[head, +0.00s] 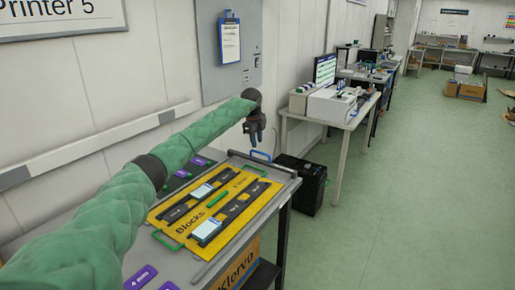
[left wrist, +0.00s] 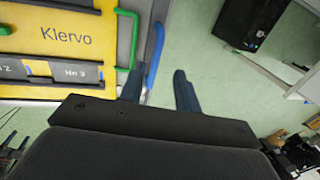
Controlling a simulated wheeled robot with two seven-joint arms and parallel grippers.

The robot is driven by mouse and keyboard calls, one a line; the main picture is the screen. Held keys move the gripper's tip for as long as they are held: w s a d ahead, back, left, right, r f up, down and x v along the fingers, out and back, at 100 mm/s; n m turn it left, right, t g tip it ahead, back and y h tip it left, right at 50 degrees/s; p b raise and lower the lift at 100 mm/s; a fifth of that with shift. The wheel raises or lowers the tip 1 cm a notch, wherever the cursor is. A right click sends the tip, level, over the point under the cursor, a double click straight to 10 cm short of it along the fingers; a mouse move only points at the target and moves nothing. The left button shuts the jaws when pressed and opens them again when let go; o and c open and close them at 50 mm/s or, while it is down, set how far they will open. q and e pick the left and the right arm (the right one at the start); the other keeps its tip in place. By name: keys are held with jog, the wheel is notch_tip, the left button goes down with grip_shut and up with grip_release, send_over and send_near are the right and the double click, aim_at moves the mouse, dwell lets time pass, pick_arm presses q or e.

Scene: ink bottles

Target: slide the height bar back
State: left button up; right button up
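No part is labelled as the height bar, so I cannot tell which piece it is. A blue bar (head: 261,156) shaped like a handle stands at the far end of the grey table. It also shows in the left wrist view (left wrist: 153,55), beside the left-hand finger and in line with the gap between the fingers. My left gripper (head: 256,138) points down just above the blue bar. In the left wrist view my left gripper (left wrist: 160,90) has its fingers apart, with no object clearly held. Whether it touches the bar is unclear. My right gripper is out of view.
A yellow board (head: 182,230) with dark rails, pale blocks and a green bar (head: 217,199) lies on the table. Green handles (head: 255,169) sit at its ends. A black box (head: 301,185) stands on the floor beyond.

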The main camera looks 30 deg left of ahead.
pick_arm(q)
jog(key=r, duration=0.3)
jog(key=shift+s+r, duration=0.2)
jog(key=shift+s, duration=0.1)
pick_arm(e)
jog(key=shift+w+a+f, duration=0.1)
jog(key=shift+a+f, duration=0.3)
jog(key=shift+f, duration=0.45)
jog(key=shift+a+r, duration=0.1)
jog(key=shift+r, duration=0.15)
pick_arm(q)
jog(key=shift+d+f, duration=0.1)
